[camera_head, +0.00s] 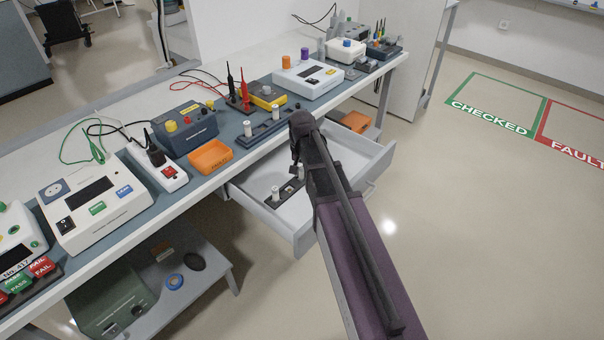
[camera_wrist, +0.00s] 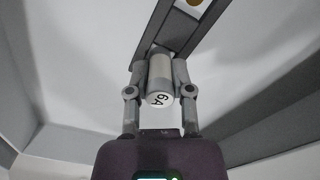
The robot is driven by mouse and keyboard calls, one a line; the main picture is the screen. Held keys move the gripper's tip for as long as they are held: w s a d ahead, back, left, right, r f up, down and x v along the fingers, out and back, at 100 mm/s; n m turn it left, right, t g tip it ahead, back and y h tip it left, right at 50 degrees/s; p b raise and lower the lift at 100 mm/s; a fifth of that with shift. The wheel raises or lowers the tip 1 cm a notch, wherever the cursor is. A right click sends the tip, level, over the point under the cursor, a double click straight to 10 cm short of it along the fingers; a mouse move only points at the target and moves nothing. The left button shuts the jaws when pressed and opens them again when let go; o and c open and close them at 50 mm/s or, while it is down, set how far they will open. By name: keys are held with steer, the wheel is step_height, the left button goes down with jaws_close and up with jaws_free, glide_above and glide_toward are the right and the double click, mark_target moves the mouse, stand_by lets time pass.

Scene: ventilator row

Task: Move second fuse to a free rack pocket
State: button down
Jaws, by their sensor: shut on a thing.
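My gripper (camera_wrist: 160,90) is shut on a pale cylindrical fuse marked "6A" (camera_wrist: 159,98). The fuse stands upright between the fingers, over a dark strip (camera_wrist: 212,12) inside the open drawer; I cannot tell whether its lower end sits in the strip. In the head view my gripper (camera_head: 297,168) is low in the drawer, and my arm hides part of it. Another white fuse (camera_head: 275,193) stands to the left on the dark drawer strip (camera_head: 285,198). On the bench, a dark rack (camera_head: 262,133) holds two pale upright fuses (camera_head: 248,129) (camera_head: 275,113).
The grey drawer (camera_head: 345,155) is pulled out from the bench, its walls around my gripper. An orange tray (camera_head: 210,156) and a yellow meter (camera_head: 267,96) stand near the bench rack. Devices and cables line the bench. Open floor lies to the right.

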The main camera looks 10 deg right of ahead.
steer(key=shift+r, duration=0.2)
steer(key=shift+r+p, duration=2.2)
steer(key=shift+p, duration=0.1)
step_height(320, 180, up, 36)
steer(key=p, duration=3.6)
steer(key=shift+d, duration=0.1)
